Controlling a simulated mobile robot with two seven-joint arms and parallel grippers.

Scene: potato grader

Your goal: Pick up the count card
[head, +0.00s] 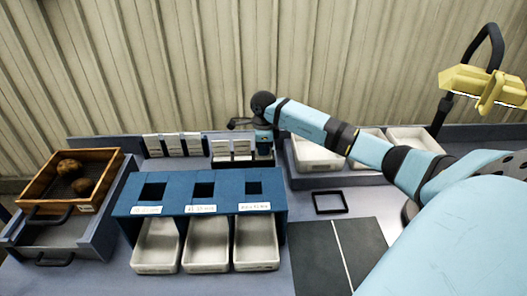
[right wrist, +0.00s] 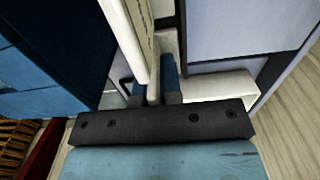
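White cards (head: 221,147) stand in a small dark holder (head: 236,162) at the back of the bench in the head view. My right gripper (head: 264,153) points down at the holder's right end, its fingertips hard to make out there. In the right wrist view its two blue fingers (right wrist: 157,88) are close together, with the lower end of a white card (right wrist: 128,35) between them. I cannot tell whether they press on it or whether it is the count card. My left gripper is not in view.
A blue grader stand (head: 225,190) with three square holes has white bins (head: 157,246) below it. A wooden crate (head: 100,160) of potatoes stands at left. More white trays (head: 312,155) stand behind my right arm. A black frame (head: 330,202) and dark mat (head: 318,255) lie at right.

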